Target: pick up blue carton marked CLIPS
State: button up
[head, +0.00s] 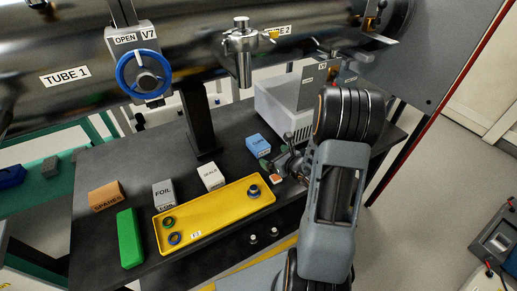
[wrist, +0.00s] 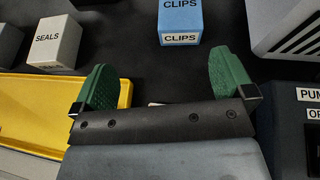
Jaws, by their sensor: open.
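The blue carton marked CLIPS (head: 258,145) stands on the black bench, right of the white SEALS box. In the wrist view the carton (wrist: 180,18) is at the top, beyond the fingers, with its label facing me. My gripper (wrist: 165,85) is open, its two green fingers apart with bare bench between them. In the head view my gripper (head: 283,160) is just to the right of and in front of the carton, partly hidden by my arm. The fingers and the carton appear apart in the wrist view.
The white SEALS box (head: 211,177), grey FOIL box (head: 163,193) and brown SPARES box (head: 106,197) stand to the left. A yellow tray (head: 210,215) holding rings lies in front. A pale instrument housing (head: 290,108) stands behind to the right. A valve and tube hang above.

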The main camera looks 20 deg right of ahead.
aim_at(264, 148)
jog(key=shift+w+d+f+m+h, duration=0.3)
jog(key=shift+d+f+m, duration=0.1)
jog(key=shift+f, duration=0.15)
jog(key=shift+w+d+f+m+h, duration=0.3)
jog(key=shift+d+f, duration=0.1)
jog(key=shift+f, duration=0.1)
jog(key=x, duration=0.5)
jog(key=shift+w+f, duration=0.15)
jog(key=shift+w, duration=0.15)
jog(key=shift+p+x, duration=0.3)
jog(key=shift+x, duration=3.05)
jog(key=c, duration=0.9)
jog(key=shift+c, duration=0.3)
jog(key=shift+r, duration=0.25)
